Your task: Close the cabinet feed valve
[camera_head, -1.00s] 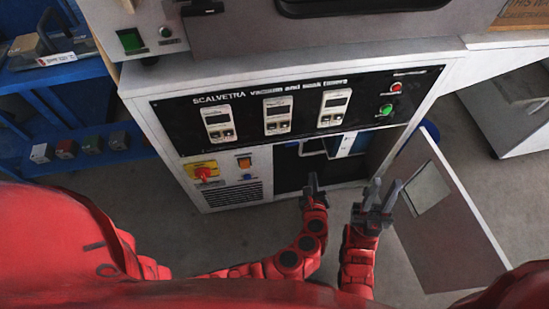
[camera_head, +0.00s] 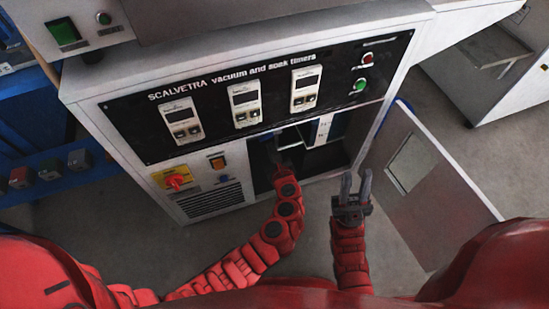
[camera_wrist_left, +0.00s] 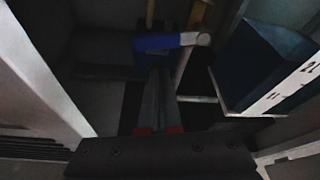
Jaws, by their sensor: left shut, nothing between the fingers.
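The cabinet (camera_head: 205,147) stands in front of me with its compartment (camera_head: 330,157) open. My left gripper (camera_head: 277,150) reaches into this dark opening, its fingers hard to make out there. In the left wrist view, its fingers (camera_wrist_left: 160,85) are together and empty, pointing at a blue lever handle (camera_wrist_left: 158,42), which looks like the feed valve's. The handle lies sideways across a vertical pipe, just beyond the fingertips; I cannot tell whether they touch. A pale round end (camera_wrist_left: 203,39) sits at its right. My right gripper (camera_head: 356,182) is open and empty outside the opening.
The cabinet door (camera_head: 430,190) hangs open at the right, near my right gripper. A blue box (camera_wrist_left: 262,65) sits right of the handle inside. A red rotary switch (camera_head: 175,181) and vent grille (camera_head: 208,200) are left of the opening.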

